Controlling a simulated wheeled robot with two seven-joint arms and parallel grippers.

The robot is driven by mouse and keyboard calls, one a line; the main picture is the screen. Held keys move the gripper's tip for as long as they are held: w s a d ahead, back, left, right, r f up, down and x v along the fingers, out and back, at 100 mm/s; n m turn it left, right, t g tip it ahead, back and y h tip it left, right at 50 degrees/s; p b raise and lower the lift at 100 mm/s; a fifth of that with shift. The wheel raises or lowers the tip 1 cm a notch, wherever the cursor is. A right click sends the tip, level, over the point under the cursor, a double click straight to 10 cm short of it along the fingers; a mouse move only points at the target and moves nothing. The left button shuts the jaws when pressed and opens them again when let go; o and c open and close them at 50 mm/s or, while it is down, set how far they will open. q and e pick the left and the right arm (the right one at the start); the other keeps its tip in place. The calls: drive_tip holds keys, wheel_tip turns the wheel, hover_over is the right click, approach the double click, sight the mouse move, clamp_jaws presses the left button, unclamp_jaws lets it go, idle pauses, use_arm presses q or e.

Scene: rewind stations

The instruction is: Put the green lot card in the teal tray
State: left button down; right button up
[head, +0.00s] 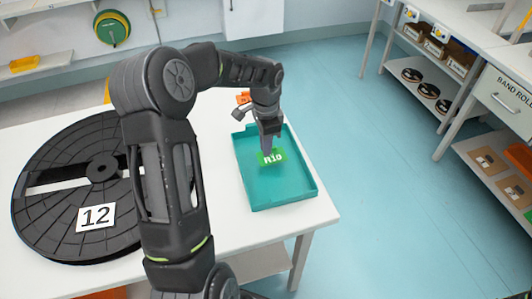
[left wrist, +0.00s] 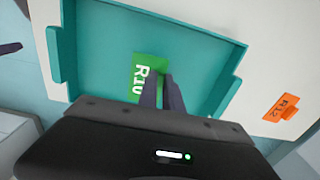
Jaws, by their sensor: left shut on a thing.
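The green lot card (head: 272,157) is marked R10 and shows within the teal tray (head: 304,190) in the head view. My left gripper (head: 268,150) is over the tray, pointing down, shut on the green card. The left wrist view shows the fingers (left wrist: 163,92) at one edge of the card (left wrist: 146,66), with the tray (left wrist: 100,14) around it. I cannot tell whether the card touches the tray floor. My right gripper is not in view.
The tray stands on a white table (head: 235,225) near its right edge. A large black reel (head: 60,165) marked 12 lies at the left. An orange card (left wrist: 281,107) lies outside the tray. Shelves and a drawer unit (head: 505,95) stand at the right, with open floor between.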

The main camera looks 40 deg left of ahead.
use_arm(q)
drive_tip(key=shift+f, duration=1.85)
drive_tip(key=shift+f, duration=0.2)
drive_tip(key=c, duration=1.5)
unclamp_jaws()
drive_tip(key=shift+r, duration=0.15)
wheel_tip(320, 180, up, 12)
drive_tip(key=shift+r, duration=0.1)
